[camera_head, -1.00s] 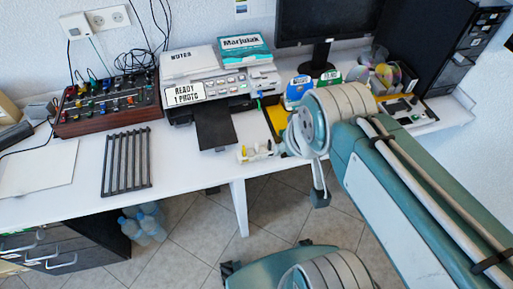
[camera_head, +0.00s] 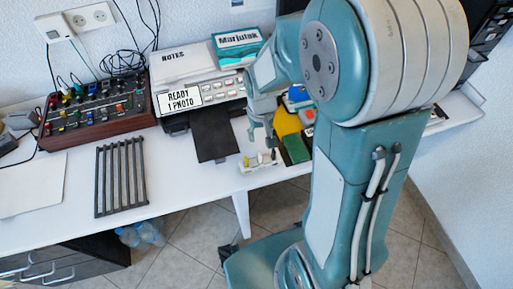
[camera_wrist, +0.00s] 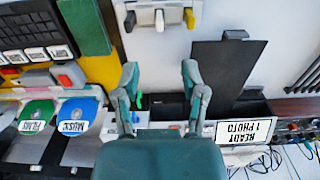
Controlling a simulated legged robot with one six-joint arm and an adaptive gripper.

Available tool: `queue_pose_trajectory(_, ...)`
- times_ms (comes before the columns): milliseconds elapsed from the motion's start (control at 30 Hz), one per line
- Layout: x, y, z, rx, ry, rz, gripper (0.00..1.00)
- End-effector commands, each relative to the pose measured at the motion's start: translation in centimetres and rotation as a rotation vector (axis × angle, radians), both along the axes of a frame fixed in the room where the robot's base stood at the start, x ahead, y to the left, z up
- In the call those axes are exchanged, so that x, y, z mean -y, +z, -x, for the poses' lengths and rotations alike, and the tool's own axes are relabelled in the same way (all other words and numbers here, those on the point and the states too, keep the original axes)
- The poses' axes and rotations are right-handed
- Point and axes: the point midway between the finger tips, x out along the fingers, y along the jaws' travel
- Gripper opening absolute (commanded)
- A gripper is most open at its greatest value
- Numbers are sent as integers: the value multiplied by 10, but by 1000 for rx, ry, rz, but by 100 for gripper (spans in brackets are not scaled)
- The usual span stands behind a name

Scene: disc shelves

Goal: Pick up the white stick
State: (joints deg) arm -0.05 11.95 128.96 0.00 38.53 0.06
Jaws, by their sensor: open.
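A small white holder (camera_head: 262,165) stands at the desk's front edge, and its white body also shows at the top of the wrist view (camera_wrist: 148,5). Several small sticks stand in it: a white stick (camera_wrist: 160,20) in the middle, a dark one (camera_wrist: 129,21) to its left and a yellow-tipped one (camera_wrist: 190,19) to its right. My gripper (camera_wrist: 160,88) is open and empty, its two fingers apart and pointing towards the holder. In the head view my gripper (camera_head: 261,137) hangs just behind and above the holder. I cannot tell the exact gap.
The printer's black tray (camera_head: 214,135) lies left of the holder. A yellow item (camera_head: 287,121) and a green block (camera_head: 296,148) lie to its right. A black rack (camera_head: 121,178) and a mixer (camera_head: 97,118) are further left.

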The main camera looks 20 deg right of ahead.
Motion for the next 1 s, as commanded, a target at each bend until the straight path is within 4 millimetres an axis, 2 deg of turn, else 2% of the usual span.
queue_pose_trajectory(167, 0, -17, -1, -14, 0, 0, 55)
queue_pose_trajectory(400, 0, -54, -1, -14, 0, 0, 55)
queue_pose_trajectory(567, 0, -65, -1, -12, 0, 0, 55)
queue_pose_trajectory(800, 0, -98, 1, -16, 0, 0, 55)
queue_pose_trajectory(1000, 0, -114, 0, -11, 0, 0, 55)
